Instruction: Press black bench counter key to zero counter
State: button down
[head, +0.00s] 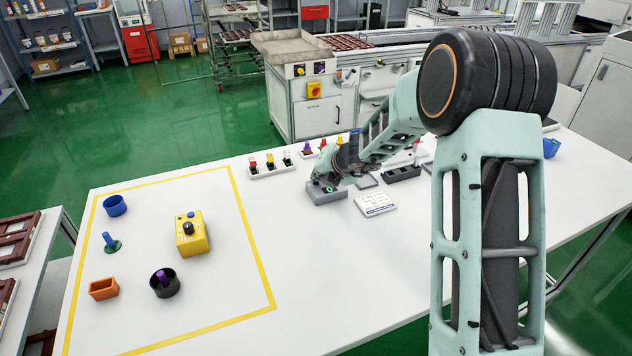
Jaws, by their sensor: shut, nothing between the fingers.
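A small grey box (326,195) with a small green mark on its top stands on the white table, left of the white card. It looks like the bench counter. My gripper (322,180) is shut and empty, low over the back of this box. The gripper and wrist cover part of its top. I cannot make out the black key, and I cannot tell whether the fingertips touch it. The green mark is too small to read.
A white card (375,204) and a dark block (401,174) lie to the right. A small rack (270,168) stands behind left. A yellow box with a black knob (190,233), several cups and small parts stand inside the yellow outline. The table between is clear.

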aim_at(318, 183)
jog(key=shift+r+p, duration=0.65)
jog(key=shift+r, duration=0.1)
jog(key=shift+r, duration=0.1)
notch_tip(318, 183, up, 5)
jog(key=p, duration=0.5)
dwell(0.4)
